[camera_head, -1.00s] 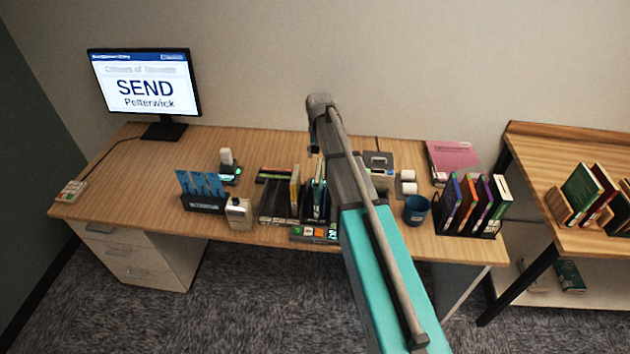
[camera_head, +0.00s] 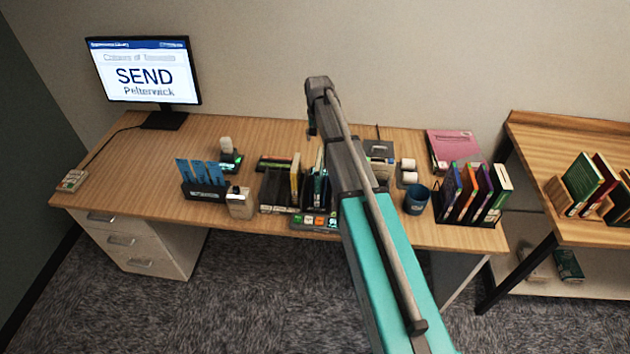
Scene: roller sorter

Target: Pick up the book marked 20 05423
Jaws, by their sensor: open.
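Several books stand in a black rack (camera_head: 470,222) at the desk's right end, with purple, orange and white-green spines. More thin books, one of them yellow (camera_head: 295,178), stand in a dark sorter (camera_head: 275,192) at mid desk. A green book (camera_head: 582,182) and a red book (camera_head: 606,172) stand on the wooden table at the right. No spine marking is legible, so I cannot tell which book is 20 05423. My arm rises over the desk between sorter and rack. Its gripper fingers cannot be made out; they seem hidden behind the arm.
A monitor (camera_head: 145,72) reading "SEND Pelterwick" stands at the back left. A blue card holder (camera_head: 205,190), a bottle (camera_head: 240,203), a blue mug (camera_head: 416,200) and a pink folder (camera_head: 452,148) are on the desk (camera_head: 130,175). The desk's left middle is clear.

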